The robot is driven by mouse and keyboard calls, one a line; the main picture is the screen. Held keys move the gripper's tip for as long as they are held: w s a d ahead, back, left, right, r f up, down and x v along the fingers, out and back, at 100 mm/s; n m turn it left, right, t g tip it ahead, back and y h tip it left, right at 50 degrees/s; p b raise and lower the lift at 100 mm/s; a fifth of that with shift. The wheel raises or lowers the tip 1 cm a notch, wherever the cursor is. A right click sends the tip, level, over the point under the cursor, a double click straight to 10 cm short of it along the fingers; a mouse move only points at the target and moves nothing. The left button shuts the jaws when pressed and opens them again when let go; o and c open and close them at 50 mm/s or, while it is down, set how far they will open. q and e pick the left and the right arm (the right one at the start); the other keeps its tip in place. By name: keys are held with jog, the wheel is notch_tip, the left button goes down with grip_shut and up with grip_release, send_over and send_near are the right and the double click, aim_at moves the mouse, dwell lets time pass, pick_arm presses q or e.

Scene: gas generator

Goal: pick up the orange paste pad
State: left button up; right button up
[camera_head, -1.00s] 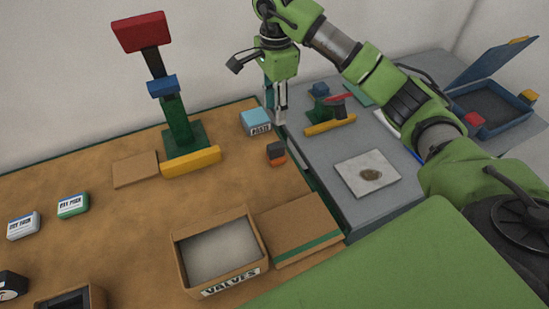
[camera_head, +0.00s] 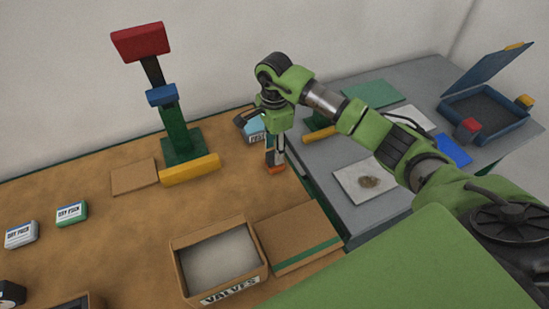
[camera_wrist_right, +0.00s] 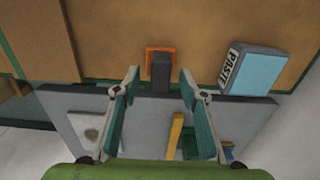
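The orange paste pad (camera_head: 277,171) is a small orange block with a dark grip on the brown mat, near the mat's right edge. In the right wrist view, the orange pad (camera_wrist_right: 150,62) has its dark grip pointing toward the camera, between the fingertips. My right gripper (camera_head: 275,158) points down at the pad and partly covers it in the head view. In the wrist view, the right gripper (camera_wrist_right: 160,80) is open, with a gap on each side of the grip. My left gripper is not in view.
A blue box marked PASTE (camera_wrist_right: 257,70) lies close to the right of the pad in the wrist view. A green stand (camera_head: 178,135) with a yellow bar (camera_head: 190,169) stands left. A VALVES box (camera_head: 258,277) and a cardboard piece (camera_head: 295,232) lie in front.

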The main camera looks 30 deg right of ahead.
jog(key=shift+f, duration=1.45)
grip_shut()
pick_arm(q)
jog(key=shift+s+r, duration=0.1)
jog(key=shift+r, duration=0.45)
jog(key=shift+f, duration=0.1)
pick_arm(e)
jog(key=shift+r, duration=0.1)
jog(key=shift+w+d+r, duration=0.1)
jog(key=shift+r, duration=0.4)
jog(key=shift+r+b, duration=0.7)
jog(key=shift+b, duration=0.05)
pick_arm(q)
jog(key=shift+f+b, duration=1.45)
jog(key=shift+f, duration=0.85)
pick_arm(e)
jog(key=s+a+r, duration=0.2)
jog(key=s+r, duration=0.3)
jog(key=s, duration=0.1)
jog(key=s+a+r, duration=0.2)
jog(key=s+r, duration=0.3)
jog(key=s, duration=0.2)
jog(key=shift+s+a+r, duration=0.25)
